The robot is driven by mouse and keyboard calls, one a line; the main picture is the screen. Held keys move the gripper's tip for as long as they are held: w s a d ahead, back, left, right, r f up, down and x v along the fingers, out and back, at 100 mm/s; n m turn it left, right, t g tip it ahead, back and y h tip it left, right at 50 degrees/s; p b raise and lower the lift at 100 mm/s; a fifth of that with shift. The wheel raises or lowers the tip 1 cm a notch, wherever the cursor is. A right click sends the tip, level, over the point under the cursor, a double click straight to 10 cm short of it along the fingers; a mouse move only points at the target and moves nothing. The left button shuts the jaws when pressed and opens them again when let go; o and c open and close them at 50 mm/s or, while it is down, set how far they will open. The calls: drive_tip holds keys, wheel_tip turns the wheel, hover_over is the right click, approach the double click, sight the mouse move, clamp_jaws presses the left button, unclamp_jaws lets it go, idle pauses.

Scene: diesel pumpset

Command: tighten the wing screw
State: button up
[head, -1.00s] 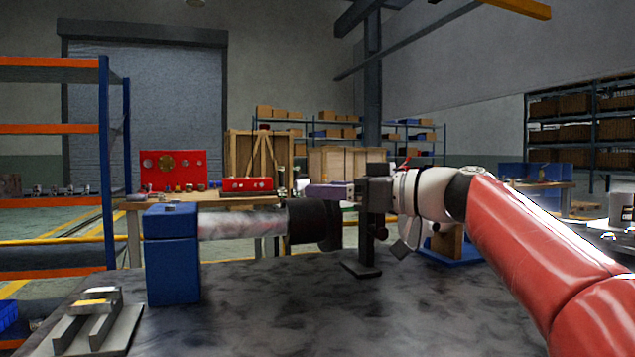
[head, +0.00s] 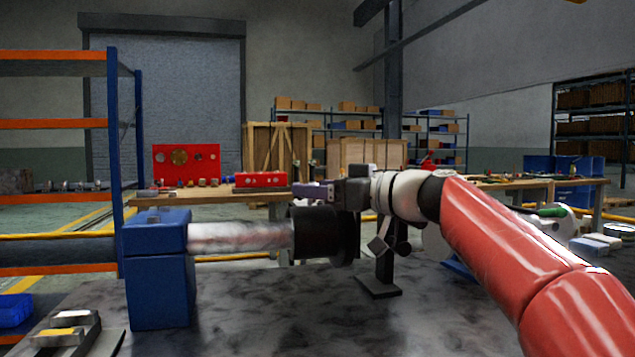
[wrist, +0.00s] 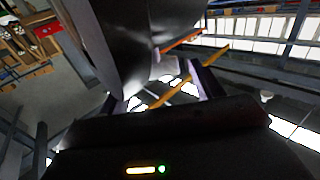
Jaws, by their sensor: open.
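My gripper (head: 312,190) points left above the black cylinder (head: 320,235) on the end of a grey horizontal shaft (head: 240,236). The shaft comes out of a blue block (head: 160,270) on the dark bench. The gripper's pale purple fingers are apart and look empty. In the wrist view the open fingers (wrist: 158,92) show with a large dark, shiny surface (wrist: 140,45) close beyond them. A black stand (head: 384,275) rises from the bench below my wrist, its upper part hidden by the arm. I cannot make out the wing screw clearly in either view.
The dark bench top (head: 280,315) is clear in front of the shaft. A green-handled tool (head: 552,211) and pale boxes (head: 595,245) are at the right. A wooden table with a red panel (head: 187,165) stands behind.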

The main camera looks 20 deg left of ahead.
drive_tip(key=shift+w+a, duration=0.15)
drive_tip(key=shift+a, duration=0.25)
drive_tip(key=c, duration=1)
drive_tip(key=shift+f+t+b, duration=0.15)
drive_tip(key=shift+t+b, duration=0.15)
drive_tip(key=shift+b, duration=0.05)
